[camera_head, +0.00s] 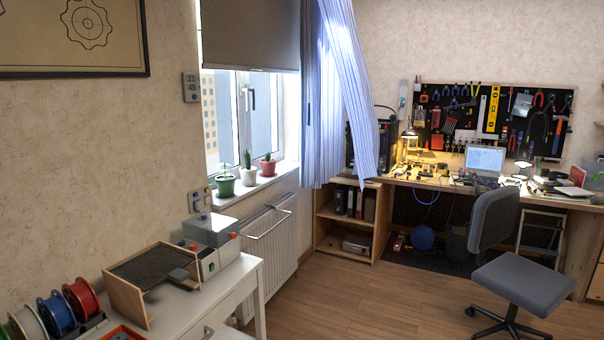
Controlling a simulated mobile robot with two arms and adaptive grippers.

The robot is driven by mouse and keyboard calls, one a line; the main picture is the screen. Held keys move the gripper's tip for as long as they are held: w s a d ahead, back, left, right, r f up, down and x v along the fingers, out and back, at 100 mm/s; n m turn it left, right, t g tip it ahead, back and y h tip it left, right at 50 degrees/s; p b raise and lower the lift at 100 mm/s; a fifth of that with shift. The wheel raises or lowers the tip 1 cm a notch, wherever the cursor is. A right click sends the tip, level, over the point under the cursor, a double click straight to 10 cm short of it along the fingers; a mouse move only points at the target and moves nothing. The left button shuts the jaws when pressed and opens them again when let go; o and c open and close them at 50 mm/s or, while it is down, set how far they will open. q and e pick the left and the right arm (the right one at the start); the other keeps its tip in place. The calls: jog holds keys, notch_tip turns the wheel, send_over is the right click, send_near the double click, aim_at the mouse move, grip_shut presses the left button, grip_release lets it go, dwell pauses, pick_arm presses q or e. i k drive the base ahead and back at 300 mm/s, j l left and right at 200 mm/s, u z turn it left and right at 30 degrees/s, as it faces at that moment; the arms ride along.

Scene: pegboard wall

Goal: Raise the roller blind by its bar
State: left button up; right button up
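The roller blind (249,32) is a grey-brown sheet hanging over the upper part of the window (229,110) at the upper middle left. Its bar is the thin lower edge (250,69), level with the window's upper part. The blind's top is cut off by the picture's edge. A blue-and-white striped curtain (338,95) hangs just right of the blind and bulges out to the right. Neither of my grippers is in view.
Potted plants, such as the red pot (268,168), stand on the sill below the blind. A radiator (270,245) is under the sill. A white table (215,290) with equipment stands front left. A grey chair (520,285) is at the right. The wooden floor (390,300) between is clear.

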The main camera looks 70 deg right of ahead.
aim_at(255, 36)
jog(key=z, duration=2.05)
